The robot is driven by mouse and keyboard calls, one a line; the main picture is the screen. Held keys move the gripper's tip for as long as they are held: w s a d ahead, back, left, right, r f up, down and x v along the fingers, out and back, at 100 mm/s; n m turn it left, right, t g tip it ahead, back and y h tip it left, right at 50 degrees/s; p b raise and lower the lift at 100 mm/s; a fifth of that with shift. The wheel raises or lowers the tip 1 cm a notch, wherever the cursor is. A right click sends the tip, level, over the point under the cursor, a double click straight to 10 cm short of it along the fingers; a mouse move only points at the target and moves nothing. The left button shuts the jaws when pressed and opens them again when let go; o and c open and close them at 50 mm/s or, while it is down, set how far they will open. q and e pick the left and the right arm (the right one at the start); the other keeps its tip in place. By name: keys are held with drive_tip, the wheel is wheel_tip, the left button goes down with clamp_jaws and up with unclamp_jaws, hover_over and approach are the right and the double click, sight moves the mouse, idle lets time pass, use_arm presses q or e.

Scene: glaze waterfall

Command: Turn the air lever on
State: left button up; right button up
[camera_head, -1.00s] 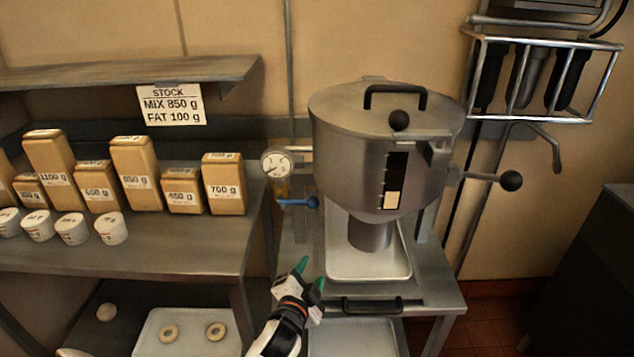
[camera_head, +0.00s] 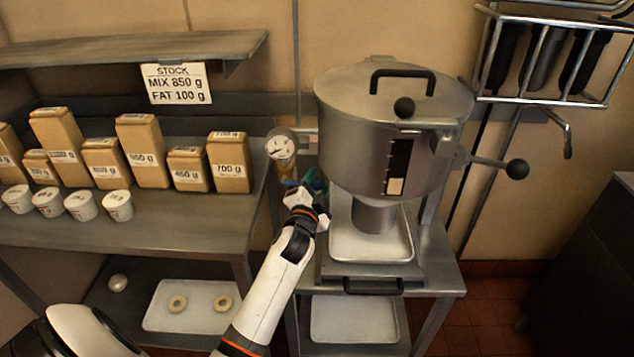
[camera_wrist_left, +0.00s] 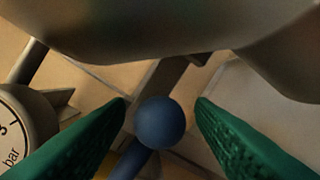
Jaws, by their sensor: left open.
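The air lever is blue. In the left wrist view its round blue knob (camera_wrist_left: 160,122) sits between the two green fingertips of my left gripper (camera_wrist_left: 161,115), with a gap on each side. In the head view my left gripper (camera_head: 302,184) is below the pressure gauge (camera_head: 281,146) and left of the steel hopper (camera_head: 392,130). The gripper is open and mostly covers the lever there. The gauge also shows at the left edge of the wrist view (camera_wrist_left: 20,130), marked "bar". My right gripper is not in view.
The hopper bulges over the lever from above and right. A white tray (camera_head: 345,245) lies under its spout. Boxes (camera_head: 230,162) and tubs (camera_head: 118,205) stand on the left shelf. A handle with a black ball (camera_head: 517,169) sticks out right of the hopper.

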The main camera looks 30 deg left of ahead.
use_arm(q)
drive_tip(key=shift+w+a, duration=0.15)
drive_tip(key=shift+w, duration=0.2)
clamp_jaws()
drive_tip(key=shift+f, duration=0.1)
drive_tip(key=s+a+f+m+g+y+p, duration=0.1)
drive_tip(key=s+a+f+m+p, duration=0.1)
drive_tip(key=m, duration=0.6)
drive_tip(key=s+a+f+m+g+y+p, duration=0.1)
drive_tip(key=s+a+f+m+g+p, duration=0.1)
drive_tip(key=a+f+m+p, duration=0.3)
drive_tip(key=shift+s+f+m+g, duration=0.25)
drive_tip(key=shift+f+m, duration=0.2)
drive_tip(key=shift+m, duration=0.95)
